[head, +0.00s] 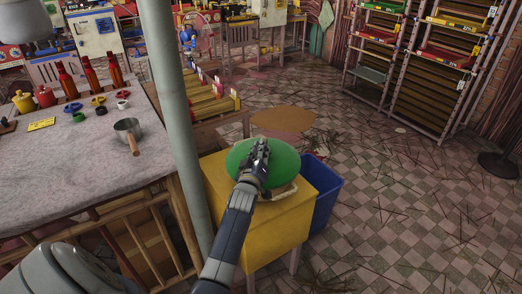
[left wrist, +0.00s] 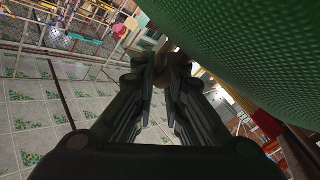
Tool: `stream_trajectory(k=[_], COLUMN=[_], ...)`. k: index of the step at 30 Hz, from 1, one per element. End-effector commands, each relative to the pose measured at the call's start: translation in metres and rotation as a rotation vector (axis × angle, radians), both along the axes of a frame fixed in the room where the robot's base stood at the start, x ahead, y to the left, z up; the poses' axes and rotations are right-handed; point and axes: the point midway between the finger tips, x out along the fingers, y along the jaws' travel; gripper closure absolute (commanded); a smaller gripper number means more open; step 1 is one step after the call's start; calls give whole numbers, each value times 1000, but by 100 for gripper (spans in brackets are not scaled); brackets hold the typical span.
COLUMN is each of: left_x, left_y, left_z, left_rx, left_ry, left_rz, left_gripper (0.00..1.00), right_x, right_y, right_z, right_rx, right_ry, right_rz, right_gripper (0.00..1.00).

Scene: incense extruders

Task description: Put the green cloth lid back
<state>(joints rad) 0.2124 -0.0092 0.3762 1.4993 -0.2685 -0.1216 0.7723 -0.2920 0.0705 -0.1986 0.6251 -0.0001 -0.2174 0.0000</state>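The green cloth lid (head: 284,163) is a round disc at the yellow box (head: 270,226), covering most of its top. A pale curved rim or handle (head: 288,192) shows past the lid's front right edge. My left gripper (head: 262,146) reaches over the lid's middle. In the left wrist view the lid's green underside or top face (left wrist: 260,45) fills the upper right, close beside the fingers. The left fingertips (left wrist: 162,62) close around a small brownish part, apparently the lid's knob. Whether the lid rests or hovers cannot be told. My right gripper is not seen.
A blue bin (head: 325,196) stands right against the yellow box. A grey post (head: 177,110) rises left of it, beside a cloth-covered table (head: 70,165) with bottles and a metal pan (head: 129,131). Racks (head: 435,50) stand at the back right. The tiled floor at right is open.

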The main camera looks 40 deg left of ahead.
Motion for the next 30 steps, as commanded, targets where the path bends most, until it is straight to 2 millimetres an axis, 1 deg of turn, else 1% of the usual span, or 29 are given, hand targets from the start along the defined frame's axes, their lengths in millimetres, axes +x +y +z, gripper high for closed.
stream_trajectory(k=[8, 15, 18, 19, 23, 30], left_x=[0, 0, 0, -3, -18, -62], left_y=[0, 0, 0, -1, -8, -26], left_z=[-1, 0, 6, 2, 2, 2], left_rx=[0, 0, 1, 1, -1, -2], left_ry=[4, 2, 2, 3, 2, 3], left_rz=[0, 0, 0, 1, 0, 0], left_gripper=[70, 70, 70, 70, 70, 70], right_x=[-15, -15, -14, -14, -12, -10], right_y=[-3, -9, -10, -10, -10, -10], right_z=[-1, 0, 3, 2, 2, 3], right_rx=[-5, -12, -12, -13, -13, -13], right_ry=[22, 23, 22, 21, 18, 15], right_rz=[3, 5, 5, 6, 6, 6], right_gripper=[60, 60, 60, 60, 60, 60])
